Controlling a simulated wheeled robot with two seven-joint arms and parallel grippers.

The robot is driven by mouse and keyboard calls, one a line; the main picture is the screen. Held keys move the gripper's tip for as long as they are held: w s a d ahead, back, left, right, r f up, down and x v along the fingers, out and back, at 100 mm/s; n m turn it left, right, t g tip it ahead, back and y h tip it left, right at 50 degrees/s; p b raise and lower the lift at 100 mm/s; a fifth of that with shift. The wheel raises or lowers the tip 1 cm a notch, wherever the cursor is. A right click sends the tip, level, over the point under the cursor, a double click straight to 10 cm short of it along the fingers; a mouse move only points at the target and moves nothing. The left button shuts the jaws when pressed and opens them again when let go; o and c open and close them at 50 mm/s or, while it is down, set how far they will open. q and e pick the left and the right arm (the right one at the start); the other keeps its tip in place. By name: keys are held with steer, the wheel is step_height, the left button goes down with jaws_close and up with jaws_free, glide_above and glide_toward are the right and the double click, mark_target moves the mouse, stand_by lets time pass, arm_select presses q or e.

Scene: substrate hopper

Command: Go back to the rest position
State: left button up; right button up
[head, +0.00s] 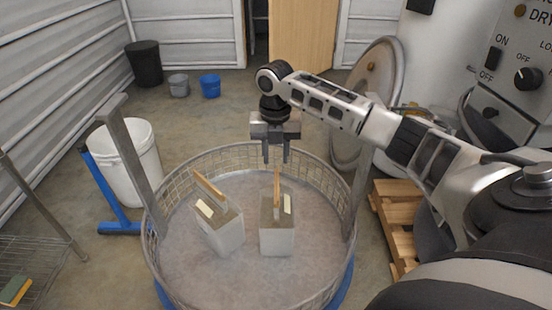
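My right gripper (276,160) hangs pointing down over the far part of a round wire-walled basin (180,279). Below and nearer the camera, two pale grey containers stand on the basin floor, a left one (222,236) and a right one (277,242). Each has a brownish-grey top, an upright wooden strip and a small cream piece. My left gripper is not in view.
A white bucket (135,160) stands left of the basin by a blue stand (107,190). A wooden pallet (397,215) and a round metal lid (369,105) are on the right. A control panel (520,60) is at upper right.

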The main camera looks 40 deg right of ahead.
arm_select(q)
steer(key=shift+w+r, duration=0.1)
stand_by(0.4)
